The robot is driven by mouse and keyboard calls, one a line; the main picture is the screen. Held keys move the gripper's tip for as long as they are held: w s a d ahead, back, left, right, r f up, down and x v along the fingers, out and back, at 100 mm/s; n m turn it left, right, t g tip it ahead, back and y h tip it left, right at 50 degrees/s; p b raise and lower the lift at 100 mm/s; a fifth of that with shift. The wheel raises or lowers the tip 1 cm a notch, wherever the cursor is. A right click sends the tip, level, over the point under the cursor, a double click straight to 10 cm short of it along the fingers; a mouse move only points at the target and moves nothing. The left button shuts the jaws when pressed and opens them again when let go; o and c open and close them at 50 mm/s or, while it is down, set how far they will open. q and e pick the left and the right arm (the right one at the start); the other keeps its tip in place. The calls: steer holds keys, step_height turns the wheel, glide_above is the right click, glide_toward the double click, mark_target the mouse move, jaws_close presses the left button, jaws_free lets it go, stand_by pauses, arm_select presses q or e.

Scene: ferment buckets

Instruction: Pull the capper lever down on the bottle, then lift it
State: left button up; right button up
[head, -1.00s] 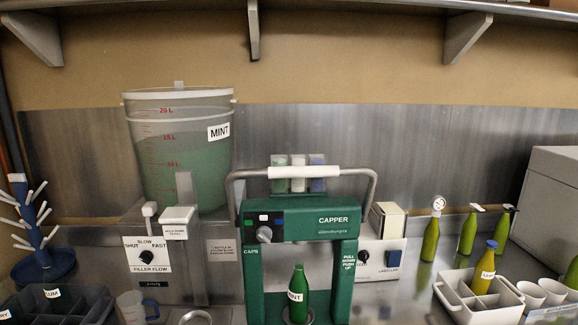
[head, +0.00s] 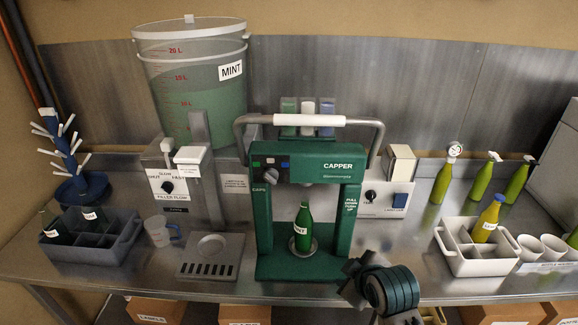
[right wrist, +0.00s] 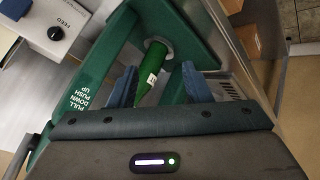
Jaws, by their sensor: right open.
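The green CAPPER (head: 310,172) stands mid-counter. Its lever, a white grip (head: 295,120) on bent steel arms, is raised above the top. The green MINT bottle (head: 303,234) stands upright on the round seat between the capper's posts; I cannot tell whether it has a cap. My right gripper (head: 352,272) is open and empty, low at the front right of the capper, below the lever's height. In the right wrist view, its blue fingers (right wrist: 158,86) are spread, with the bottle (right wrist: 156,72) showing beyond and between them. My left gripper is not in view.
The MINT bucket (head: 192,85) and filler (head: 168,187) stand left of the capper. A dark crate (head: 128,240) is at far left. The labeller (head: 370,198), a pale crate (head: 482,265) and green bottles (head: 482,182) are to the right. Counter between filler and left crate is partly clear.

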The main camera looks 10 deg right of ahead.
steer(key=w+a+r+n+t+y, duration=0.1)
steer(key=w+r+n+t, duration=0.15)
steer(key=r, duration=0.65)
steer(key=w+a+r+n+t, duration=0.2)
steer(key=w+r+n, duration=0.15)
steer(key=r, duration=0.55)
steer(key=n+t+y, duration=0.1)
steer(key=n+t, duration=0.2)
steer(key=n, duration=0.2)
glide_toward(309, 121)
steer(key=w, duration=0.1)
steer(key=shift+m+g, duration=0.3)
steer(key=shift+g, duration=0.05)
steer(key=p+x, duration=0.2)
steer(key=x, duration=0.2)
steer(key=p+x, duration=0.2)
steer(key=x, duration=0.3)
steer(key=shift+w+r, duration=0.2)
steer(key=shift+w, duration=0.05)
steer(key=shift+w+a+f, duration=0.1)
steer(key=shift+w+f, duration=0.1)
steer(key=shift+w, duration=0.3)
jaws_close()
